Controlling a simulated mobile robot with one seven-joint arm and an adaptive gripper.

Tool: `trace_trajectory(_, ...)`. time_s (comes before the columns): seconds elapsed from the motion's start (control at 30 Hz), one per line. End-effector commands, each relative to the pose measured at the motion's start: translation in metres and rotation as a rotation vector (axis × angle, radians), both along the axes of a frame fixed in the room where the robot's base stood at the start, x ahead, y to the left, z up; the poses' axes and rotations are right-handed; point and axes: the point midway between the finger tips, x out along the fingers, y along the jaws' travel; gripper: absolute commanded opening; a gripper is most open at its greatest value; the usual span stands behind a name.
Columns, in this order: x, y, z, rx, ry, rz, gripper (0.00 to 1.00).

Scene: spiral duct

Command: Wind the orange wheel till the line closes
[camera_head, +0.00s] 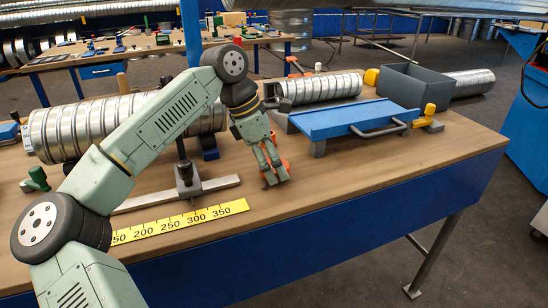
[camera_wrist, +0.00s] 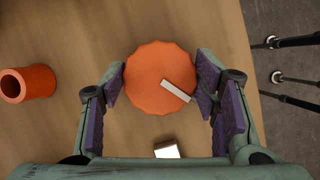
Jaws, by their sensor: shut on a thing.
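The orange wheel (camera_wrist: 150,65) has a scalloped rim and sits upper middle in the wrist view. A white line (camera_wrist: 178,91) runs on its top, slanting to the lower right. A small white block (camera_wrist: 167,151) lies below the wheel in that view, apart from the line and not lined up with it. My gripper (camera_wrist: 161,80) is shut on the wheel, with purple finger pads on its left and right sides. In the head view my gripper (camera_head: 275,172) points down near the table's front, and hides most of the wheel.
A yellow ruler (camera_head: 180,222) and a metal bar clamp (camera_head: 187,185) lie to the left. A blue plate with a handle (camera_head: 345,117), a grey bin (camera_head: 415,85) and spiral ducts (camera_head: 75,130) stand behind. The table's front right is clear.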

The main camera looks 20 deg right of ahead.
Motion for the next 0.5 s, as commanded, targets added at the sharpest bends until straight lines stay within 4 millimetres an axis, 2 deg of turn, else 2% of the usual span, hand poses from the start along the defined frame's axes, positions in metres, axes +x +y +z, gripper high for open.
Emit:
trace_trajectory(0.2, 0.0001, -0.0004, 0.0007, 0.000, 0.000, -0.095, 0.28)
trace_trajectory(0.5, 0.0001, -0.0004, -0.0002, 0.000, -0.002, -0.142, 0.28)
